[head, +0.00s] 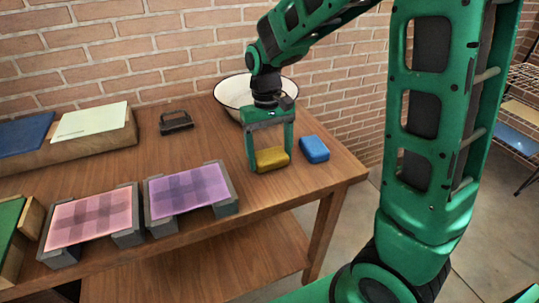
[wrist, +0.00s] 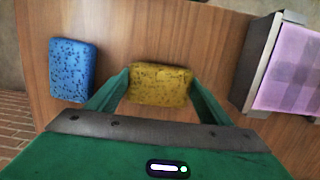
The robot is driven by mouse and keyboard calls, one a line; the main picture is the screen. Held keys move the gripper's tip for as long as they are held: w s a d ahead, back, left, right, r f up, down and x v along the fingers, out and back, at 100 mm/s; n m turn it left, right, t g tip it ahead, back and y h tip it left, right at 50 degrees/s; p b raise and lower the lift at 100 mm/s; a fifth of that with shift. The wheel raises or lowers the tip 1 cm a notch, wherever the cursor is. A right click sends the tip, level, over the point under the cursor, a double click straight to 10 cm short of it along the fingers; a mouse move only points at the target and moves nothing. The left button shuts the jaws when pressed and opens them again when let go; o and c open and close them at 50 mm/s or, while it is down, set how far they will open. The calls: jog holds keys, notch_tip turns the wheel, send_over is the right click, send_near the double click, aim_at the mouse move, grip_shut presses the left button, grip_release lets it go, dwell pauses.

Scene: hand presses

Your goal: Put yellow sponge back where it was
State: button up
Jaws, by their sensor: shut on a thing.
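The yellow sponge (head: 272,158) is between the fingers of my gripper (head: 271,165), near the right end of the wooden table. In the wrist view the yellow sponge (wrist: 160,84) sits between both fingertips of my gripper (wrist: 160,88), which is shut on it. The sponge is at or close to the table top; I cannot tell whether it touches the wood. A blue sponge (head: 314,149) lies on the table just right of my gripper, and it shows at the left in the wrist view (wrist: 73,71).
A white bowl (head: 232,92) stands behind my gripper. A press with a purple sheet (head: 188,190) and one with a pink sheet (head: 88,217) stand to the left. A dark bracket-like object (head: 176,123) lies farther back. The table's (head: 292,190) front and right edges are near.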

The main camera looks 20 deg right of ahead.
aim_at(268, 151)
jog(key=shift+f, duration=0.3)
jog(key=o, duration=1.1)
jog(key=shift+r, duration=0.15)
notch_tip(268, 151, up, 12)
jog(key=w, duration=0.1)
jog(key=shift+w, duration=0.4)
jog(key=s+d+f+m+t, duration=0.1)
jog(key=s+d+f+m, duration=0.2)
jog(key=s+d, duration=0.5)
jog(key=s+d+f+m, duration=0.3)
jog(key=s+d, duration=0.6)
jog(key=s, duration=0.8)
jog(key=shift+d+f+t, duration=0.2)
jog(key=shift+d+t, duration=0.1)
jog(key=shift+t, duration=0.1)
